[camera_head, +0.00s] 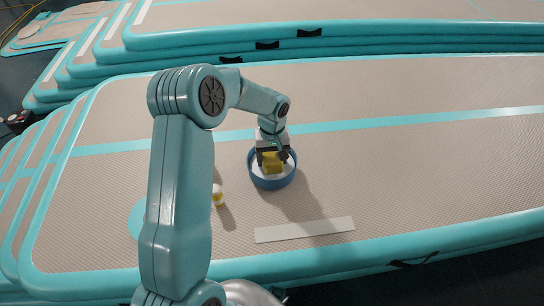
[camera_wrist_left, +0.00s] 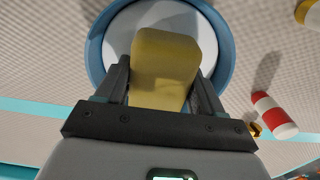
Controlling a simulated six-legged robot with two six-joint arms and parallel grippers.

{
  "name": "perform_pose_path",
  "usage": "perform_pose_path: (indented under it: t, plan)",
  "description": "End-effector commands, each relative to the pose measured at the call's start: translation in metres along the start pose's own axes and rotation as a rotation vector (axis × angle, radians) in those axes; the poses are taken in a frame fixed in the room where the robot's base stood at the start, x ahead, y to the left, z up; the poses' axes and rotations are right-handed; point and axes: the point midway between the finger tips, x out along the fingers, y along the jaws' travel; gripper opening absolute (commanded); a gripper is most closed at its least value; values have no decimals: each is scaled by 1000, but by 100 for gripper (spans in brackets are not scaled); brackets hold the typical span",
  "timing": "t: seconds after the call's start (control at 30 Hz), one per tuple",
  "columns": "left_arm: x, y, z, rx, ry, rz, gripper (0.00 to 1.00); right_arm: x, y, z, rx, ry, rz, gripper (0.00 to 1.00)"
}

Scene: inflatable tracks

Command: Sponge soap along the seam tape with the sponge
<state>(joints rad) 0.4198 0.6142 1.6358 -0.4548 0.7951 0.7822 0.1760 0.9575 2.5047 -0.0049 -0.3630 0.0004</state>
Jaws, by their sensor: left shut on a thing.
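My left gripper (camera_head: 272,156) is shut on a yellow sponge (camera_head: 273,164). The sponge is at the blue round bowl (camera_head: 273,184), within its rim as seen from the head. In the left wrist view the sponge (camera_wrist_left: 165,65) sits between both fingers, over the white inside of the bowl (camera_wrist_left: 93,50). I cannot tell whether the sponge touches the bottom. A pale straight strip (camera_head: 304,230), which looks like the seam tape, lies flat on the inflatable track (camera_head: 400,190), nearer the front edge than the bowl. My right gripper is not in view.
A small white and yellow container (camera_head: 218,195) stands left of the bowl. A red and white bottle (camera_wrist_left: 275,115) shows in the left wrist view. A teal disc (camera_head: 137,220) is partly hidden by my left arm. The track right of the bowl is clear. More tracks are stacked behind.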

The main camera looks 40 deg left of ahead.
Motion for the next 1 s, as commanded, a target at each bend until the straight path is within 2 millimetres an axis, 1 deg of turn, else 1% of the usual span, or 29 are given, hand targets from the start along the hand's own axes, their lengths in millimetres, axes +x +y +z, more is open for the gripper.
perform_pose_path:
  t: [0.13, 0.27, 1.0]
  plan:
    - [2, 0, 1, 1, -4, -2, 44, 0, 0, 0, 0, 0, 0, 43]
    - [-4, 0, 1, 0, -4, -2, 44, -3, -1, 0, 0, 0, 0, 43]
    - [-69, 0, 0, 0, -1, 0, 44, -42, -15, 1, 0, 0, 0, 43]
